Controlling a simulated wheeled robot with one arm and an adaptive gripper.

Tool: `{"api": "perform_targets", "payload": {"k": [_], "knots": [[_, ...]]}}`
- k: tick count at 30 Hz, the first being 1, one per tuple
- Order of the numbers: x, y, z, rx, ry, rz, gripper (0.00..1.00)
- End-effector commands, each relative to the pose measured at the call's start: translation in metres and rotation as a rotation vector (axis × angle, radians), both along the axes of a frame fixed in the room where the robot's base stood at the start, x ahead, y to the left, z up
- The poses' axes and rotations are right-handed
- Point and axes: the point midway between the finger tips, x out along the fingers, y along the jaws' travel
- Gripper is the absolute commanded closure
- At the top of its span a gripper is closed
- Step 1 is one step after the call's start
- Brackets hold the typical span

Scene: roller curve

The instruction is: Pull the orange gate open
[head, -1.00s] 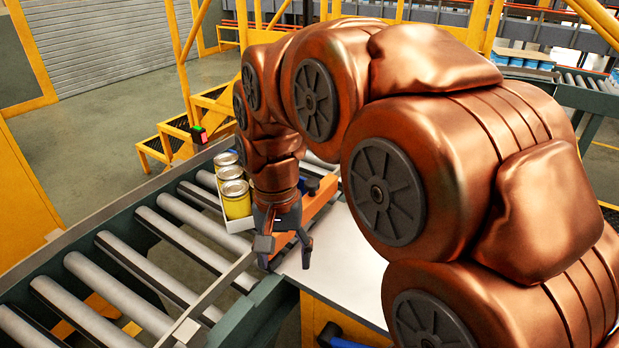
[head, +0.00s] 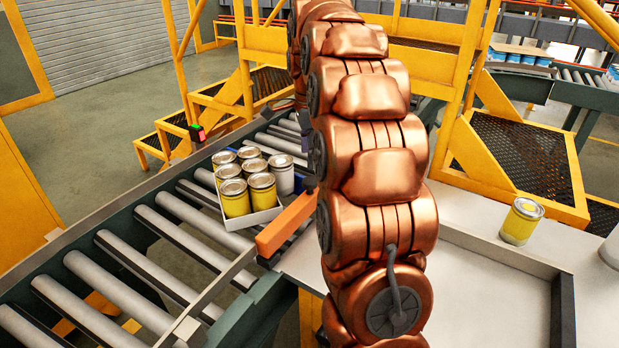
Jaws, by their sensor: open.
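The orange gate (head: 284,226) is a bar at the right edge of the roller conveyor, beside a white tray of cans. Its near end shows clearly; its far part passes behind my copper arm. I cannot tell from this view how far it stands open. My arm rises through the middle of the head view and runs out toward the top edge. My gripper is not visible; it is hidden behind the arm or out of the picture, and nothing visible touches the near end of the gate.
The white tray (head: 262,217) on the rollers (head: 150,231) holds several cans, mostly yellow (head: 235,199), one whitish (head: 281,176). A yellow can (head: 520,222) stands on the pale table (head: 480,205) at right, beside a shallow recess. Yellow steps and rails (head: 520,155) stand behind.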

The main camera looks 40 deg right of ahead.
Motion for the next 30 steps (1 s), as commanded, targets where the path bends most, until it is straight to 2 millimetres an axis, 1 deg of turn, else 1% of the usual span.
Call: {"api": "perform_targets", "payload": {"k": [5,7,21,25,30], "knots": [[0.001,-0.001,-0.008,-0.001,-0.002,-0.005,0.35],[0.0,-0.001,-0.014,0.0,-0.001,-0.004,0.35],[0.0,0.0,-0.064,0.0,0.001,-0.002,0.35],[0.0,-0.001,-0.073,-0.001,0.0,-0.001,0.35],[0.0,0.0,-0.077,-0.001,0.0,-0.001,0.35]]}}
